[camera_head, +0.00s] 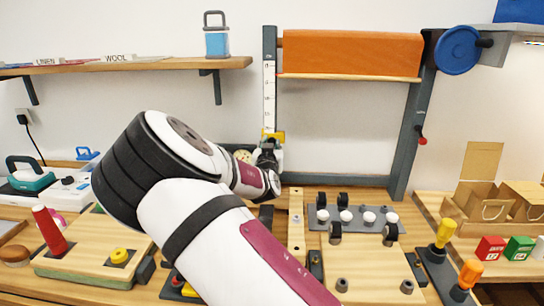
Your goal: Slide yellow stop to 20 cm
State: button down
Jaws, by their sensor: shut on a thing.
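The yellow stop (274,136) sits low on the upright white ruler scale (269,95) fixed to the dark frame post. My gripper (268,152) is at the stop, just under and against it, and is shut on it. The fingers are small and partly hidden by my wrist. The numbers on the scale are too small to read surely. My white arm crosses the middle of the view and hides part of the counter.
An orange roll (350,54) hangs in the frame beside the scale, with a blue crank wheel (457,50) at right. A wooden shelf (150,64) is at upper left. The counter holds wooden fixtures, a red cone (49,230) and a cardboard box (490,205).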

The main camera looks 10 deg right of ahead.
jog(key=c, duration=1.4)
grip_release()
jog(key=shift+s, duration=0.1)
jog(key=v, duration=1.1)
jog(key=shift+s+a, duration=0.2)
jog(key=shift+s, duration=0.15)
